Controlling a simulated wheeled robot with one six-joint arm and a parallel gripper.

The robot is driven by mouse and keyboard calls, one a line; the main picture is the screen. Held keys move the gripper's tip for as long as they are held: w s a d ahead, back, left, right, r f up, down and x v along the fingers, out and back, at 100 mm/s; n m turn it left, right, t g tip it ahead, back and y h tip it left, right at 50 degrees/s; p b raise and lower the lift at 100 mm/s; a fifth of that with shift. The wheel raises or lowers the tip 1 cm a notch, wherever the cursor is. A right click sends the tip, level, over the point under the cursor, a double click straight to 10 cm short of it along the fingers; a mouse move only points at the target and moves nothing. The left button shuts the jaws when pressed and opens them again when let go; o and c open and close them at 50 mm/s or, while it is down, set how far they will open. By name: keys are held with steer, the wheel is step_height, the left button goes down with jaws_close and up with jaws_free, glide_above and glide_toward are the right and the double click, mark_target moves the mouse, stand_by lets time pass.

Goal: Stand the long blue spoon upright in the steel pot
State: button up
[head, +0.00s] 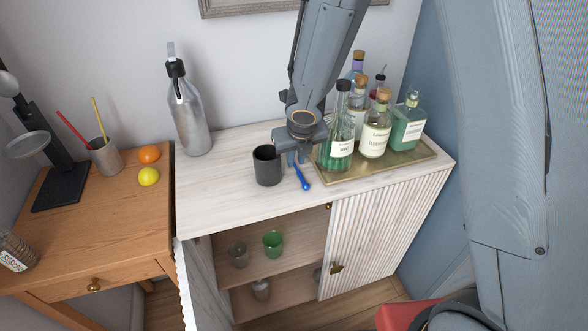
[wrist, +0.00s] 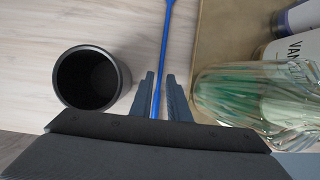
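The long blue spoon (head: 301,174) lies on the pale cabinet top, its wider end toward the front edge. In the wrist view its thin blue shaft (wrist: 164,45) runs between my two fingers. My gripper (head: 291,158) is low over the top; in the wrist view the fingers (wrist: 161,76) stand either side of the shaft with slim gaps. A dark grey, empty-looking cylindrical pot (head: 267,168) stands just left of it, also in the wrist view (wrist: 118,69). A grey metal-looking pot (head: 106,159) on the wooden desk holds a red and a yellow stick. I cannot tell which is the steel pot.
A brass tray (head: 338,179) with several glass bottles stands close right of my gripper. A steel bottle (head: 188,118) stands at the back left. An orange (head: 149,154) and a lemon (head: 148,177) sit on the desk (head: 100,225). The cabinet top's left front (head: 215,205) is clear.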

steer(key=shift+b+x, duration=0.3)
steer(key=shift+x, duration=0.5)
steer(key=shift+r, duration=0.1)
jaws_close()
